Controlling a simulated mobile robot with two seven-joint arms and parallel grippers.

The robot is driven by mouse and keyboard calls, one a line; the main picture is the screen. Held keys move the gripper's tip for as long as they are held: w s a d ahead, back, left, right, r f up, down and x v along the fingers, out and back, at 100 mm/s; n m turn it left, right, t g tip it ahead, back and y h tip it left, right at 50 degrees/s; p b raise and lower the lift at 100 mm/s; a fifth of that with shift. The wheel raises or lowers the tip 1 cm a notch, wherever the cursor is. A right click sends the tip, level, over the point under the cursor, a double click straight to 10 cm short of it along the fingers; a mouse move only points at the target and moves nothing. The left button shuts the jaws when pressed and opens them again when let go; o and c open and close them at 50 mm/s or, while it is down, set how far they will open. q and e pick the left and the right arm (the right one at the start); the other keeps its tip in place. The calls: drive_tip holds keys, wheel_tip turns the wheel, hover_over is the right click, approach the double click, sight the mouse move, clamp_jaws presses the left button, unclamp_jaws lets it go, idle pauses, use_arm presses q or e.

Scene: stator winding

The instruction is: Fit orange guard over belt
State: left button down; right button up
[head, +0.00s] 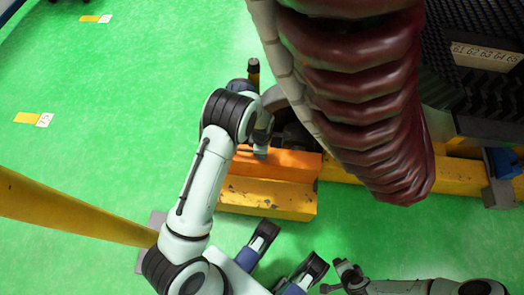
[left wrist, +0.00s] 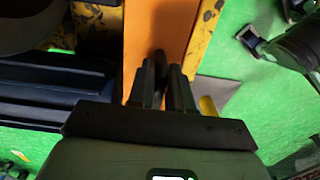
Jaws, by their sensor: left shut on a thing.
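The orange guard (head: 285,164) is a bright orange piece at the worn yellow base, below the large dark red coil winding. My left gripper (head: 261,152) reaches down to it. In the left wrist view the guard (left wrist: 143,28) runs up the middle, and the left fingers (left wrist: 163,72) are closed together on its near part. The contact itself is partly hidden by the fingers. I cannot make out the belt; dark parts and my arm cover the area behind the guard. My right gripper (head: 338,277) is low at the bottom, over the green floor, away from the guard; its jaw opening is unclear.
The dark red coil winding (head: 365,100) hangs close to the right of my left arm. The worn yellow base (head: 268,198) stands in front of the guard. A yellow rail (head: 70,210) crosses at lower left. Green floor (head: 120,90) is clear on the left.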

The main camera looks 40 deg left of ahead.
use_arm(q)
drive_tip(key=shift+f+b, duration=0.45)
drive_tip(key=shift+f, duration=0.35)
use_arm(e)
drive_tip(key=shift+f, duration=0.55)
use_arm(q)
drive_tip(key=c, duration=1)
unclamp_jaws()
drive_tip(key=shift+o, duration=0.2)
